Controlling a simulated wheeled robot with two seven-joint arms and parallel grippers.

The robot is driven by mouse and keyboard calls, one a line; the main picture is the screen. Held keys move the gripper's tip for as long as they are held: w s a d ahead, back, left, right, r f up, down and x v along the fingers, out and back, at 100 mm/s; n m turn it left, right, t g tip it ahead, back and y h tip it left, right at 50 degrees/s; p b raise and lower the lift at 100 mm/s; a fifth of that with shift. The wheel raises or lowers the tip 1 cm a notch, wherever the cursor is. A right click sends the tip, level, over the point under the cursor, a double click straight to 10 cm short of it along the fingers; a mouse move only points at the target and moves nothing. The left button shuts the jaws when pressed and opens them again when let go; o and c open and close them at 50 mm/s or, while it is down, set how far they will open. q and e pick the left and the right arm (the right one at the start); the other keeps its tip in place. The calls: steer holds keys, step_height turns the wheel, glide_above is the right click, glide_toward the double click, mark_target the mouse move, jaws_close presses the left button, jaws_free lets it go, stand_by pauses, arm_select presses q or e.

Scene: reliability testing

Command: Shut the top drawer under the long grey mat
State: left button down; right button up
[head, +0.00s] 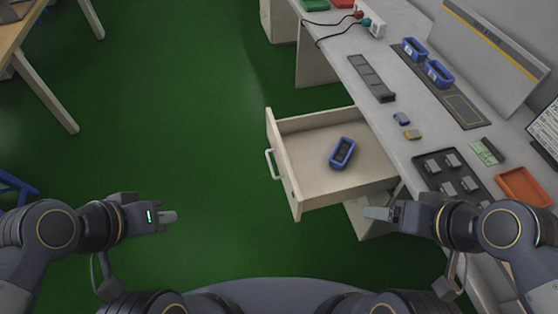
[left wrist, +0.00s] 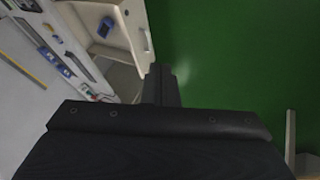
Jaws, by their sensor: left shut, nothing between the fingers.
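The top drawer (head: 310,122) stands pulled out from the bench, with its pale handle (head: 272,165) facing left. A blue bin (head: 342,153) sits inside it. The drawer also shows at the top of the left wrist view (left wrist: 128,50). A long grey mat (head: 462,108) lies on the bench top, with blue bins on it. My left gripper (head: 171,217) is shut and empty, left of and nearer than the drawer front, apart from the handle. It also shows in the left wrist view (left wrist: 161,82). My right gripper (head: 372,213) is near the drawer's near right corner; its jaw opening is unclear.
The bench top (head: 345,55) also holds a dark segmented strip (head: 371,77), a power strip (head: 368,22), a dark tray (head: 455,176) with grey parts and an orange tray (head: 524,187). Green floor (head: 190,120) is clear left of the drawer. A wooden table (head: 20,30) stands far left.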

arm_select(q)
steer(key=shift+f, duration=0.1)
steer(key=n+g+h+b, duration=0.1)
steer(key=n+h+b, duration=1.3)
steer(key=n+b, duration=0.6)
glide_toward(295, 192)
steer(key=shift+m, duration=0.3)
steer(key=b+x, duration=0.3)
steer(key=x, duration=0.3)
steer(key=shift+d, duration=0.4)
